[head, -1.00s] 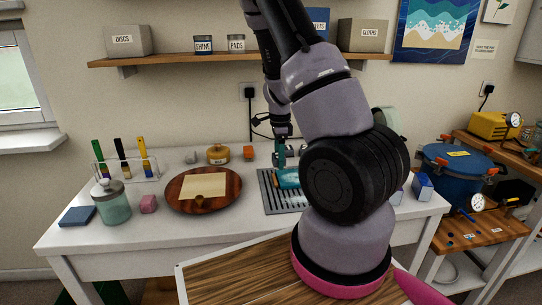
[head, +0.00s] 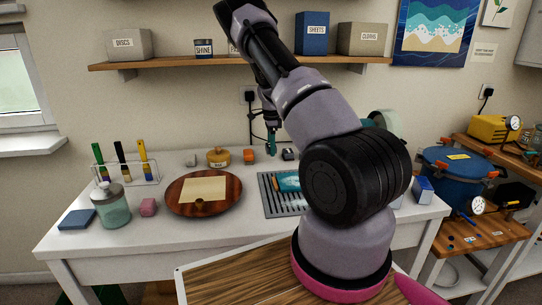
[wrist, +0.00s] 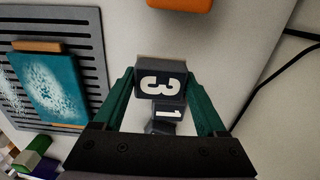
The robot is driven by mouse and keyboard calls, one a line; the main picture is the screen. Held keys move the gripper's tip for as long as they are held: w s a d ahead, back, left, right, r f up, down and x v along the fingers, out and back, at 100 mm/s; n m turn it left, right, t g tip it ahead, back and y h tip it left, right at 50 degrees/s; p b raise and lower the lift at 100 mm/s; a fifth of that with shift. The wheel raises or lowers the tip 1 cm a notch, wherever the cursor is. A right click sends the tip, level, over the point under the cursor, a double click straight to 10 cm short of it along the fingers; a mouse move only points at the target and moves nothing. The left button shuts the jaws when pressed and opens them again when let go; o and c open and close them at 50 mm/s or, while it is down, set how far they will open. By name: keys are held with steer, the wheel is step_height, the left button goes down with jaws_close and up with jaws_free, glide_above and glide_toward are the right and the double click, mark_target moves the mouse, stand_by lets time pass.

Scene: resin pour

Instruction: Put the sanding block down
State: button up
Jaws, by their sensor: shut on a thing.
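My gripper (head: 271,150) is at the back of the white table, behind the slotted grey tray. In the wrist view its green fingers (wrist: 160,82) are shut on a dark grey block marked with a white 3 (wrist: 161,78). In the head view the front finger hides this block. I cannot tell from its look whether it is the sanding block. A smaller-looking dark block marked 1 (wrist: 166,113) is just beyond it, and dark blocks (head: 288,154) stand right of the gripper in the head view.
The slotted tray (head: 266,193) holds a teal and white panel (head: 288,181). An orange block (head: 249,155) and amber jar (head: 218,156) stand left of the gripper. A round wooden board (head: 228,202), pink block (head: 148,207) and blue block (head: 77,219) are further left. A cable hangs behind.

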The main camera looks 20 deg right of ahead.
mark_target(271, 162)
step_height(271, 162, down, 4)
steer(key=shift+r, duration=0.1)
steer(key=shift+w, duration=0.2)
steer(key=shift+f, duration=0.2)
steer(key=shift+s+f, duration=0.25)
steer(key=shift+f, duration=0.3)
steer(key=o, duration=1.1)
steer(key=shift+o, duration=0.7)
steer(key=shift+s+a+f, duration=0.1)
steer(key=shift+f, duration=0.05)
steer(key=r, duration=0.9)
steer(key=shift+w, duration=0.3)
